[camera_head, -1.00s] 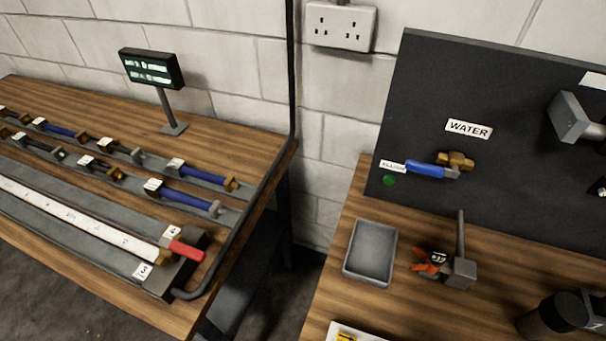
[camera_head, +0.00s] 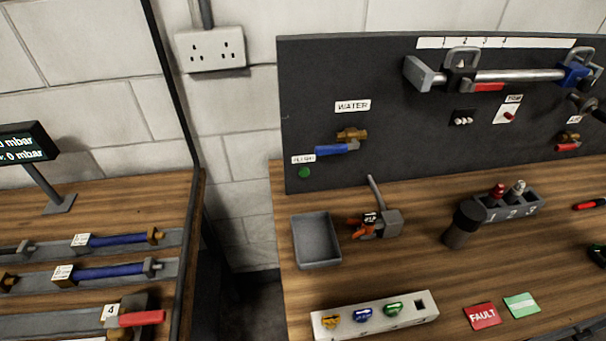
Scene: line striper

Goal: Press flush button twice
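A small round green button (camera_head: 304,173) sits low on the left side of the dark upright panel (camera_head: 400,110), just below a small white label (camera_head: 303,159) that seems to read FLUSH. Beside it is a blue-handled valve lever (camera_head: 334,149) with a brass body, under a WATER sign (camera_head: 352,106). Nothing covers the button. My gripper is not in this view, so its opening and its distance from the button are not shown.
Below the panel on the wooden bench are a grey tray (camera_head: 297,243), a grey block with a rod (camera_head: 391,221), a black cylinder (camera_head: 464,226) and a white holder (camera_head: 421,316). A gap separates the left bench (camera_head: 110,200).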

